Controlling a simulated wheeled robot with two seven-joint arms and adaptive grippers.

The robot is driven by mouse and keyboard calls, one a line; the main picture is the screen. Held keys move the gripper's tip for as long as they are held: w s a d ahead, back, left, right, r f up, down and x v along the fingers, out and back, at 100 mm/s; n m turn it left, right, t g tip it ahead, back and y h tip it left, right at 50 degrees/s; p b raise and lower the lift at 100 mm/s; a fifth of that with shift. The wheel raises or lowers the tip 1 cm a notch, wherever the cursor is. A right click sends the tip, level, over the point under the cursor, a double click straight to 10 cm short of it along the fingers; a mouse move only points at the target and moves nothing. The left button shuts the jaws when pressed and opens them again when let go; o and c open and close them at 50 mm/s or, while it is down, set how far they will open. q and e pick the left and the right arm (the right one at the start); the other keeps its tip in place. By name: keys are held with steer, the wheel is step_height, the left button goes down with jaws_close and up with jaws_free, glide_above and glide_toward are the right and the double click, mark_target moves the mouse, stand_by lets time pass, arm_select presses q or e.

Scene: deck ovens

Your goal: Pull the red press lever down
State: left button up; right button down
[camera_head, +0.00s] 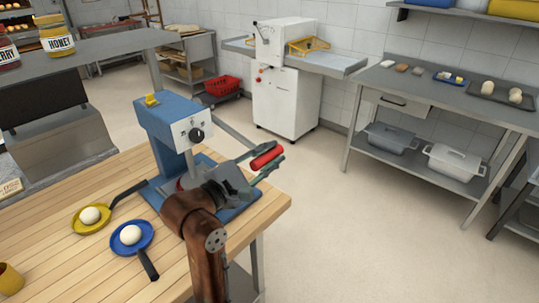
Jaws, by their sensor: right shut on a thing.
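A blue press (165,115) with a white front panel and black knob stands on the wooden table. Its grey lever slopes down to the right and ends in a red handle (266,157). My right gripper (264,160) is shut around the red handle, its fingers on either side of it. My brown right arm comes up from the bottom of the view and hides part of the press base. My left gripper is not in view.
On the wooden table (60,237), a yellow pan (75,225) and a blue pan (122,247) each hold a white ball. A grey shelf (100,43) with jars is at upper left. Open floor (340,230) lies to the right.

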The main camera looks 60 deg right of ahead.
steer(key=shift+w+f, duration=0.25)
steer(key=shift+f, duration=0.5)
steer(key=c, duration=1.7)
jaws_free()
steer(key=shift+w+a, duration=0.1)
steer(key=shift+a+r, duration=0.1)
steer(key=a, duration=0.7)
steer(key=w+a, duration=0.1)
steer(key=a, duration=0.3)
steer(key=shift+a+r, duration=0.25)
steer(key=shift+a, duration=0.1)
